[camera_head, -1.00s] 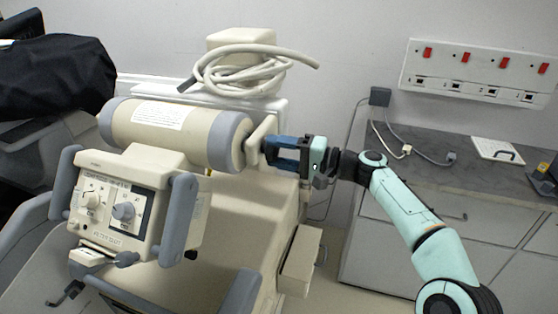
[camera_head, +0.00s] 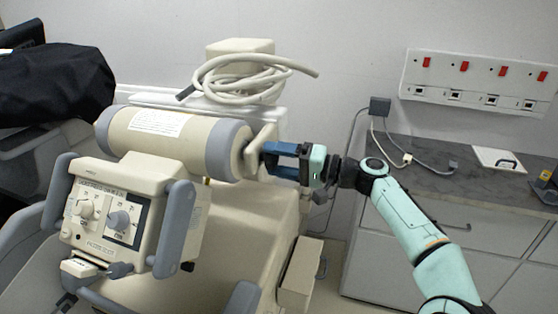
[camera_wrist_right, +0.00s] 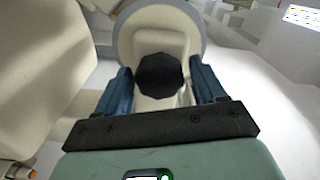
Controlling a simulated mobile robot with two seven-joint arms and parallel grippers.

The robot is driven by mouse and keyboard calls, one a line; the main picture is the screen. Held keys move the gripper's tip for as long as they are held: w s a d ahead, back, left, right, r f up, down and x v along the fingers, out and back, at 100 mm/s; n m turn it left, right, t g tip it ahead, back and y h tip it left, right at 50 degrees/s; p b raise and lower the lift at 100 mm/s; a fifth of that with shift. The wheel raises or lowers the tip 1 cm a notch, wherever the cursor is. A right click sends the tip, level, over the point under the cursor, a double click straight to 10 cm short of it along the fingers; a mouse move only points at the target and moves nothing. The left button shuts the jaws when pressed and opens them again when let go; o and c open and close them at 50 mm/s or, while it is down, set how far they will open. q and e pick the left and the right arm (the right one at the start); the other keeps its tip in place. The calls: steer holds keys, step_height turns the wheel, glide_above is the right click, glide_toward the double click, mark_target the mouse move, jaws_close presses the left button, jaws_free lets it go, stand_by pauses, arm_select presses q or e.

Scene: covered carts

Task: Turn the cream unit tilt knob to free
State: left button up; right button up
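The cream unit (camera_head: 150,190) stands at the left, with a cream cylinder (camera_head: 185,148) across its top. A dark faceted knob (camera_wrist_right: 158,75) shows in the right wrist view, in front of a cream bracket with a round grey-rimmed end behind it. My right gripper (camera_head: 268,156) is at the cylinder's right end. In the wrist view its blue fingers (camera_wrist_right: 160,82) are apart, one on each side of the knob, with narrow gaps. In the head view the knob is hidden by the fingers, and I cannot read its setting. My left gripper is not in view.
The unit's front panel has two other knobs (camera_head: 119,220) and grey side handles (camera_head: 176,228). A coiled hose (camera_head: 235,80) lies on top behind the cylinder. A grey-topped cabinet (camera_head: 440,183) and a socket panel (camera_head: 480,85) are at the right.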

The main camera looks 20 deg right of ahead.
steer(key=shift+o, duration=0.3)
steer(key=shift+d, duration=0.1)
steer(key=shift+s+d, duration=0.1)
steer(key=shift+d, duration=0.15)
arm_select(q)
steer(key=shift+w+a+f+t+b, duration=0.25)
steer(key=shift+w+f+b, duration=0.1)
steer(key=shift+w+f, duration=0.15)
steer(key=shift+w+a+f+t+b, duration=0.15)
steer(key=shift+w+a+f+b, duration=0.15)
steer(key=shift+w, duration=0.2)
arm_select(e)
steer(key=v, duration=1.2)
steer(key=shift+s+d, duration=0.2)
steer(key=shift+s, duration=0.05)
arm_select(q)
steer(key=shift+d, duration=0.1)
